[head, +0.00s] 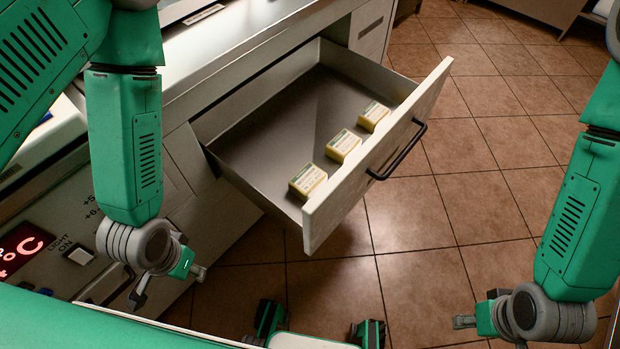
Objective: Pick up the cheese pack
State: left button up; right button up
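Three small yellow cheese packs with pale green-and-white labels lie in a row inside an open drawer, along its front panel. The nearest cheese pack (307,181) is at the lower left of the row, the middle one (343,146) beside it, the farthest (373,116) toward the upper right. The drawer (268,153) is pulled out from the counter. My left gripper (168,284) hangs left of and below the drawer, apart from the packs. My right gripper (487,334) is at the lower right over the floor, away from the drawer. Neither visibly holds anything; their finger openings are unclear.
The drawer's front panel (372,165) with a dark handle (399,152) stands between the packs and the floor. The white counter (230,45) runs along the upper left. A control panel with a red display (22,248) is at lower left. The tiled floor (480,150) at right is clear.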

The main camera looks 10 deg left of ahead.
aim_at(308, 180)
jog(key=i+l+u, duration=0.15)
jog(key=l+u, duration=1.3)
jog(key=l, duration=0.1)
